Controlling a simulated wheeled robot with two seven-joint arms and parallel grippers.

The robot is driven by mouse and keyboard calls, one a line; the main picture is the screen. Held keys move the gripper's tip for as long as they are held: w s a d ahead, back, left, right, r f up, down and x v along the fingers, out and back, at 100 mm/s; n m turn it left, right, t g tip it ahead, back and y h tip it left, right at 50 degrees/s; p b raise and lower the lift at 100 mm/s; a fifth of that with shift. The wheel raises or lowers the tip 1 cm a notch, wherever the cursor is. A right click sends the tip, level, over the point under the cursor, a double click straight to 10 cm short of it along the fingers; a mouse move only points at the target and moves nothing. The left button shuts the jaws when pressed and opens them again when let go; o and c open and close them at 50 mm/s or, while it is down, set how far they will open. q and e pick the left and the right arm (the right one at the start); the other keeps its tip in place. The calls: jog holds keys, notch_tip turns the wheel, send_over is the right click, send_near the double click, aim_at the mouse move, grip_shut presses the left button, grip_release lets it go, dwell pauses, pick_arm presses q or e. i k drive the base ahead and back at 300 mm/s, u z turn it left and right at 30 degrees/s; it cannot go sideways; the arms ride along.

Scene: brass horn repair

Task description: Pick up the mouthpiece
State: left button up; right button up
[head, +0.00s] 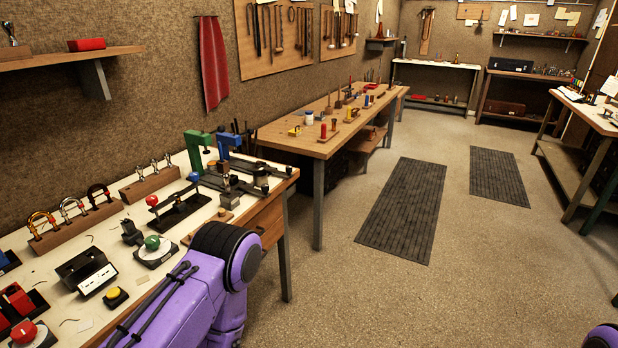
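I cannot make out a mouthpiece for certain in the head view. Several small metal pieces stand in the wooden racks on the near left bench (130,285), too small to identify. A small shiny cup-shaped piece (9,33) stands on the wall shelf at the upper left; I cannot tell what it is. My purple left arm comes up over the near bench's front edge, and its gripper is not in view. Only a bit of my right arm shows at the lower right corner, and its gripper is not in view.
The near bench carries wooden racks (75,225), a green clamp (196,147) and button boxes. A wooden bench (290,140) with small tools stands beyond it. Dark floor mats (405,208) lie on the open floor. Another bench (590,118) stands at the right.

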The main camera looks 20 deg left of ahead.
aim_at(226, 176)
jog(key=z, duration=0.45)
jog(key=i, duration=1.25)
jog(key=u, duration=0.65)
